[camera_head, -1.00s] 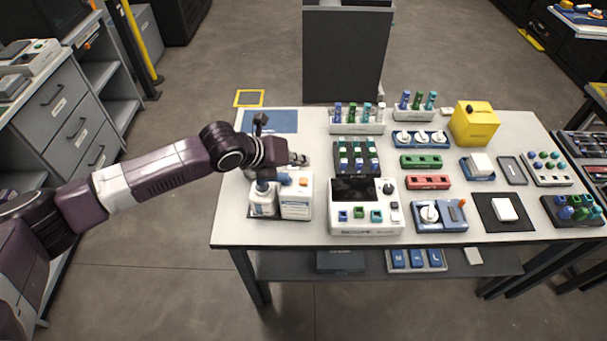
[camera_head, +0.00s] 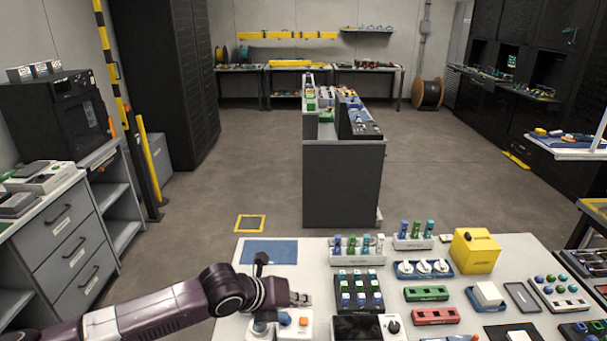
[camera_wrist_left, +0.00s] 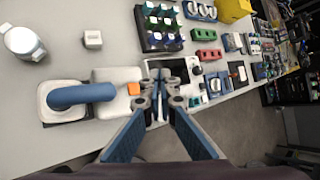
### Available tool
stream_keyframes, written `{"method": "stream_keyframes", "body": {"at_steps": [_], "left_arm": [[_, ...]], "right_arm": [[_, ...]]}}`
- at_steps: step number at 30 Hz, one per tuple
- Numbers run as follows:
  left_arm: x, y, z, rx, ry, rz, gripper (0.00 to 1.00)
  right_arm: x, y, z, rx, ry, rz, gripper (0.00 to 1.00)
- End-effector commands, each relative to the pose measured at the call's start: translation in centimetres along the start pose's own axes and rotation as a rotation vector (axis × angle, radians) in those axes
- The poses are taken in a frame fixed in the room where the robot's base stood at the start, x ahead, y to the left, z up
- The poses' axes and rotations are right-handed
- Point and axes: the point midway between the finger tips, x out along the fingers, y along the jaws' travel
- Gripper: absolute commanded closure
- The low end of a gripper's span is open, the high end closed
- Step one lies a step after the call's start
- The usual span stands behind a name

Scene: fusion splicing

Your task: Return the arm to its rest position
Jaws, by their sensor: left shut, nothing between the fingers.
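My left arm, dark purple, comes in from the left in the head view, and its left gripper (camera_head: 302,299) hangs over the left part of the white table (camera_head: 400,272). The gripper is shut and empty. It is beside the black rack of small vials (camera_head: 358,291) and above the white dispenser boxes (camera_head: 295,324). In the left wrist view the closed fingertips (camera_wrist_left: 160,82) are in front of the dark-screened splicer, hiding part of it. My right gripper is not in view.
Green (camera_head: 426,293) and red (camera_head: 435,315) blocks, a yellow box (camera_head: 475,250) and several racks crowd the table to the right. A blue mat (camera_head: 268,252) lies at its back left. A grey drawer cabinet (camera_head: 68,235) stands left. Floor behind the table is open around a dark partition (camera_head: 343,185).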

Motion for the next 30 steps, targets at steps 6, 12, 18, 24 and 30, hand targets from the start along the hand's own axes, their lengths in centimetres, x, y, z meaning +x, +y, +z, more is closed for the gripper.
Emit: {"method": "stream_keyframes", "body": {"at_steps": [6, 12, 18, 24, 30], "left_arm": [[0.7, -3.8, -7.0, -0.304, 0.068, -0.046, 1.0], [-0.6, -5.9, -12.2, -0.763, 0.088, -0.05, 1.0], [-3.1, -4.2, -15.4, -1.285, 0.04, 0.002, 1.0], [-6.9, 1.5, -19.0, -1.851, -0.103, 0.112, 1.0], [-11.5, 8.1, -23.4, -2.313, -0.332, 0.24, 1.0]], "right_arm": [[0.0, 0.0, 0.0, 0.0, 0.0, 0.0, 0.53], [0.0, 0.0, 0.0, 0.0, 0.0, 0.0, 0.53], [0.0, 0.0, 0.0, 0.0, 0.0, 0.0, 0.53], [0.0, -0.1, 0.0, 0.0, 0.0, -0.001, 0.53], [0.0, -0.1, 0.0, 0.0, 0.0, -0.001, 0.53]]}}
